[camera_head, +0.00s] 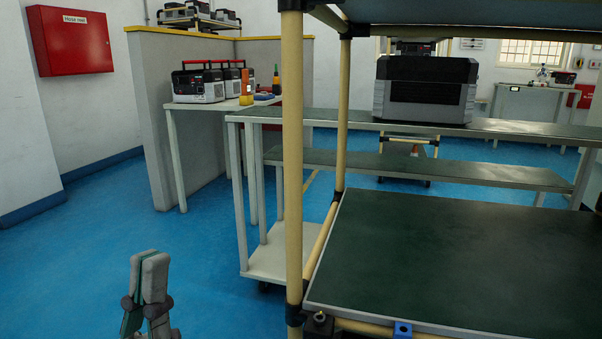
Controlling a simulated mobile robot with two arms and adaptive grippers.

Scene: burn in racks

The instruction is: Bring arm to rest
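My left gripper (148,280) is at the bottom left of the head view, pointing up over the blue floor. It is seen side-on, its fingers overlap, and I cannot tell whether it is open or shut. No object shows at its fingertips. It is apart from the rack, to the left of the rack's front post. My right gripper is not in view.
A rack with a cream post (293,170) and an empty dark green shelf (450,255) stands close on the right. Behind it, a long bench (330,118) carries a grey case (425,88). A side table (205,105) holds several devices. The floor (90,250) at left is clear.

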